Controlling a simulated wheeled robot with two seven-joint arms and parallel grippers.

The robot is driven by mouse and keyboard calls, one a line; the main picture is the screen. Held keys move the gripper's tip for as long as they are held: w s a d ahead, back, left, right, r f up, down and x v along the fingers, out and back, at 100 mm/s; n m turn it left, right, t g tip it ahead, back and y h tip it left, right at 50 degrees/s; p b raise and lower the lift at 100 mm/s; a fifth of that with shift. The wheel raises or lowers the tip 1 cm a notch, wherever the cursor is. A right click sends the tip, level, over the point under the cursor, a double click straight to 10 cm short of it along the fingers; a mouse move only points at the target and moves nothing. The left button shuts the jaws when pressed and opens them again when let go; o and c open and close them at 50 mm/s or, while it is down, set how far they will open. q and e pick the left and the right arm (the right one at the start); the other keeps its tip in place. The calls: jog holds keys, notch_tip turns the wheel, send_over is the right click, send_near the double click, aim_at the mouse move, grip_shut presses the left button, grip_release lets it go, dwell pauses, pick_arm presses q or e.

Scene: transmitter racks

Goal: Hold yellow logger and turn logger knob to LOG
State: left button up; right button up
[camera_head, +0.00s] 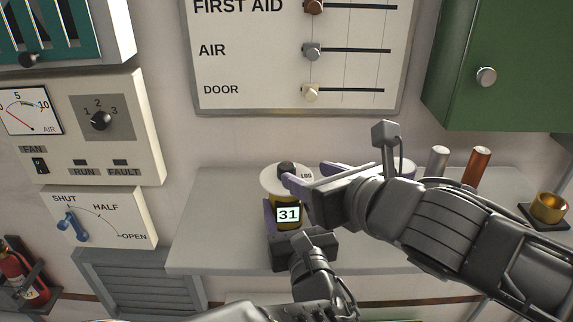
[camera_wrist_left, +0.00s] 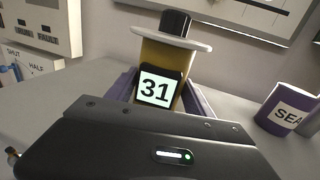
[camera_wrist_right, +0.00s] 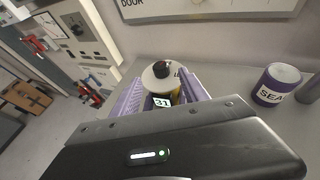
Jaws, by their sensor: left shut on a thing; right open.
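The yellow logger (camera_head: 291,200) stands upright on the grey shelf, its screen reading 31. On top is a pale round dial (camera_head: 268,184) with a dark knob (camera_head: 286,168) and a LOG label (camera_head: 306,176) at its right. My left gripper (camera_head: 287,217) is shut on the logger's body, one purple finger each side, also seen in the left wrist view (camera_wrist_left: 160,92). My right gripper (camera_head: 307,176) is open beside the knob; in the right wrist view the knob (camera_wrist_right: 161,69) shows between and beyond its fingers. Contact and where the knob points cannot be told.
A purple SEA can (camera_wrist_right: 276,86) stands right of the logger. Two cylinders, grey (camera_head: 437,163) and copper (camera_head: 476,167), and a brass cup (camera_head: 549,206) stand farther right on the shelf (camera_head: 215,240). A slider panel (camera_head: 260,75) is on the wall behind.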

aim_at(287, 166)
jog(key=x, duration=0.9)
jog(key=shift+w+a+f, duration=0.1)
jog(key=shift+w+f, duration=0.15)
jog(key=shift+w, duration=0.05)
grip_shut()
